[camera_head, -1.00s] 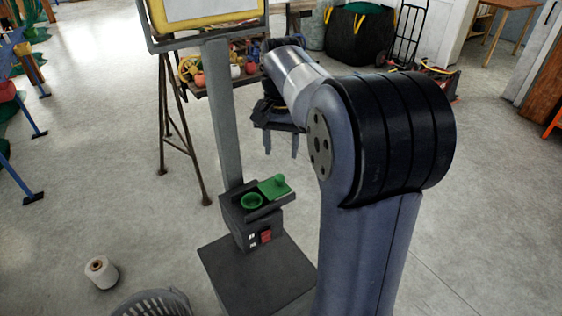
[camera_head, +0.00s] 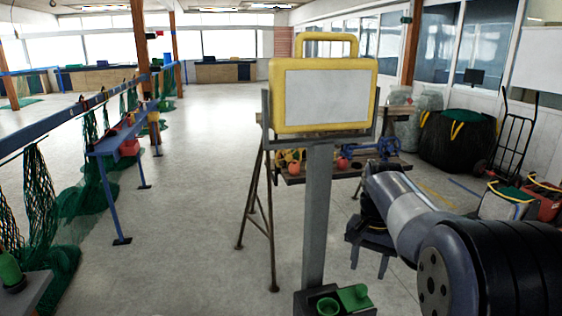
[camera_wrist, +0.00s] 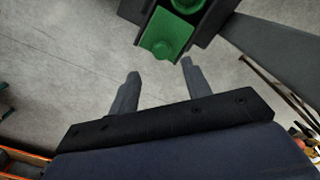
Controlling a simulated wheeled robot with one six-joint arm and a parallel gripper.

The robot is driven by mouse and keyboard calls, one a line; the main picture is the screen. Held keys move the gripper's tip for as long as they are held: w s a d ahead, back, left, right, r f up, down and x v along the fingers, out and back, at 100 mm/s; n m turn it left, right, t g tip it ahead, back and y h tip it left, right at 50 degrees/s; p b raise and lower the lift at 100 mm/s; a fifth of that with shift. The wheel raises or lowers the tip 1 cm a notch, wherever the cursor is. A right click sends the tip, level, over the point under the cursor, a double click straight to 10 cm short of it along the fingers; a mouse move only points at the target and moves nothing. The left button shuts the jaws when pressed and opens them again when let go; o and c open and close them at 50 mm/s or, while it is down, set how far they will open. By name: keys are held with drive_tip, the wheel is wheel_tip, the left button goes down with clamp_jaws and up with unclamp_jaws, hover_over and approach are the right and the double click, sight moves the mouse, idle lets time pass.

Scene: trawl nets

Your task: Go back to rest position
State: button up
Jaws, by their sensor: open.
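My gripper (camera_head: 370,262) hangs at the end of my folded arm, right of the grey post, with its fingers pointing down. In the wrist view my gripper (camera_wrist: 160,82) has its two fingers apart with only floor between them. It is open and empty. Beyond the fingertips, the wrist view shows a green block (camera_wrist: 167,34) on a dark holder, apart from the gripper.
A yellow case with a pale panel (camera_head: 325,95) sits atop my post. A green cup (camera_head: 327,306) and green block (camera_head: 354,297) sit below. A trestle table (camera_head: 290,178) with red floats stands behind. Blue rails with nets (camera_head: 100,150) line the left. Mid-left floor is clear.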

sight(364, 287)
wheel_tip(364, 287, down, 6)
drive_tip(key=shift+r, duration=0.25)
drive_tip(key=a, duration=0.2)
drive_tip(key=a+b, duration=0.1)
drive_tip(key=shift+s+a+f, duration=0.1)
drive_tip(key=shift+s+f, duration=0.15)
drive_tip(key=shift+s, duration=0.1)
drive_tip(key=shift+s+a+r, duration=0.1)
drive_tip(key=shift+a, duration=0.4)
drive_tip(key=shift+d, duration=0.5)
drive_tip(key=d, duration=0.1)
drive_tip(key=w+d+p, duration=0.1)
drive_tip(key=d, duration=0.1)
drive_tip(key=shift+d+r, duration=0.15)
drive_tip(key=shift+d, duration=0.15)
wheel_tip(364, 287, up, 10)
drive_tip(key=f, duration=1)
drive_tip(key=shift+s+a+f, duration=0.1)
drive_tip(key=shift+a+f, duration=0.1)
drive_tip(key=shift+r, duration=0.15)
